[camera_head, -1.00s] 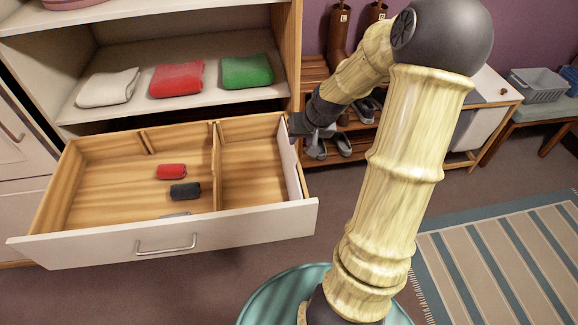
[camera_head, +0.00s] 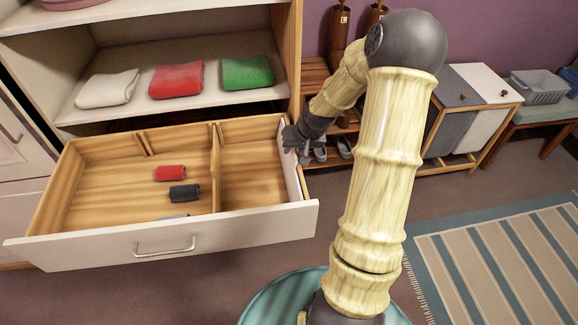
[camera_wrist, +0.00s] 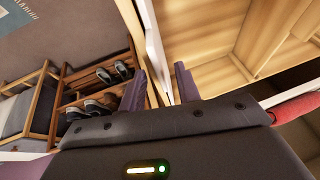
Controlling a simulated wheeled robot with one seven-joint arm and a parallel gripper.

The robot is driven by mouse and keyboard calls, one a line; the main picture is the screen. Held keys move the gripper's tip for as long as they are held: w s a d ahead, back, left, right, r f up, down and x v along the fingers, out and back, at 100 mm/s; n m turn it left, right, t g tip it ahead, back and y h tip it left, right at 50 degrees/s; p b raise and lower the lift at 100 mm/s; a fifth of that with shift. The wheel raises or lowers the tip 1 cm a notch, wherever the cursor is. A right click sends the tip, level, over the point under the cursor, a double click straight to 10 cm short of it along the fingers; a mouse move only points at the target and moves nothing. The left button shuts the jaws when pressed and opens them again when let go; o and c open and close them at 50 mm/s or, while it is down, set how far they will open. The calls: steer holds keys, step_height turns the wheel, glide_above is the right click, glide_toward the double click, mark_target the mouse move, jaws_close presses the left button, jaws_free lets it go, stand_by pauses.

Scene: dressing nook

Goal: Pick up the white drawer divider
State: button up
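The white drawer divider (camera_head: 290,167) stands upright as a thin panel along the right inner side of the pulled-out drawer (camera_head: 163,243). In the wrist view its pale edge (camera_wrist: 157,50) runs between my two fingers. My gripper (camera_head: 300,152) is at the drawer's right side, near the divider's far part. In the wrist view my gripper (camera_wrist: 161,85) has its fingers apart, one on each side of the panel, with a gap visible. The fingertips are small and partly hidden in the head view.
Red (camera_head: 171,173) and dark (camera_head: 184,193) rolled items lie in the drawer, left of a wooden partition (camera_head: 216,165). Folded white (camera_head: 108,89), red (camera_head: 177,80) and green (camera_head: 247,72) cloths lie on the shelf above. A shoe rack (camera_wrist: 75,100) stands right of the drawer.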

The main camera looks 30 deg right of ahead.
steer(key=shift+c, duration=0.2)
stand_by(0.3)
jaws_close()
step_height(320, 180, up, 18)
steer(key=p, duration=0.2)
stand_by(0.5)
steer(key=shift+w, duration=0.1)
stand_by(0.7)
